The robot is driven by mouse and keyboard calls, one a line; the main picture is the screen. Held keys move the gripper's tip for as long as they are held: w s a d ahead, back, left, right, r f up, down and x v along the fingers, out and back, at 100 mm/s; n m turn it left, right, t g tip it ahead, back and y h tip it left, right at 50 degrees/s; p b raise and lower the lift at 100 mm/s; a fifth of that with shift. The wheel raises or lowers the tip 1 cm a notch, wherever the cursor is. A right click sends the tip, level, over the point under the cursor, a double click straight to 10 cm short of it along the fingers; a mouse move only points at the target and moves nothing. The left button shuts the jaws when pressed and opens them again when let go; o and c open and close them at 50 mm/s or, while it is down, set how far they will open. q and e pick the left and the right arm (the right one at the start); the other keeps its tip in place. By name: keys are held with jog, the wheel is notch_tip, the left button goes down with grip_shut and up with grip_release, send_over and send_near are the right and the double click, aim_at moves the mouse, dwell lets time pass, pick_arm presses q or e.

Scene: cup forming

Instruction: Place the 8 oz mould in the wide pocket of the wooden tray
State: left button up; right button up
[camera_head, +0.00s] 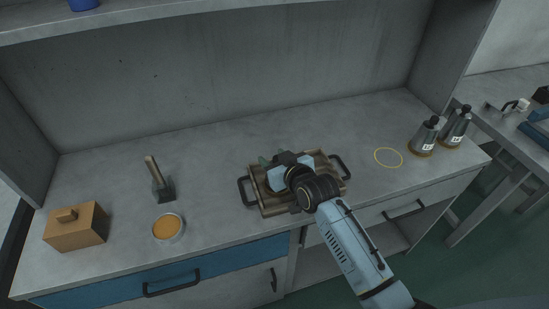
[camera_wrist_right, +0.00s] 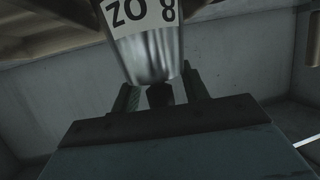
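The wooden tray (camera_head: 263,204) lies on the counter, with a dark handle at each end. My right gripper (camera_head: 271,160) is over the tray, and my arm and wrist hide much of it. In the right wrist view the metallic 8 oz mould (camera_wrist_right: 150,52), with its label upside down, is just beyond the fingers. My right gripper (camera_wrist_right: 160,88) has a finger on each side of the mould's dark knob, with a narrow gap seeming to show on both sides. Which pocket the mould is over or in cannot be told. My left gripper is not in view.
Two metallic moulds (camera_head: 424,136) (camera_head: 456,127) stand at the right, beside an empty yellow ring (camera_head: 388,158). At the left are a wooden box (camera_head: 76,228), a round dish with orange contents (camera_head: 167,228) and a wooden-handled tool (camera_head: 161,182). The counter between is clear.

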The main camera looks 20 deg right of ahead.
jog(key=shift+r, duration=0.15)
jog(key=shift+s+r, duration=0.1)
jog(key=shift+s, duration=0.15)
jog(key=p+v, duration=0.2)
jog(key=v, duration=0.9)
jog(key=shift+s, duration=0.25)
jog(key=shift+d, duration=0.1)
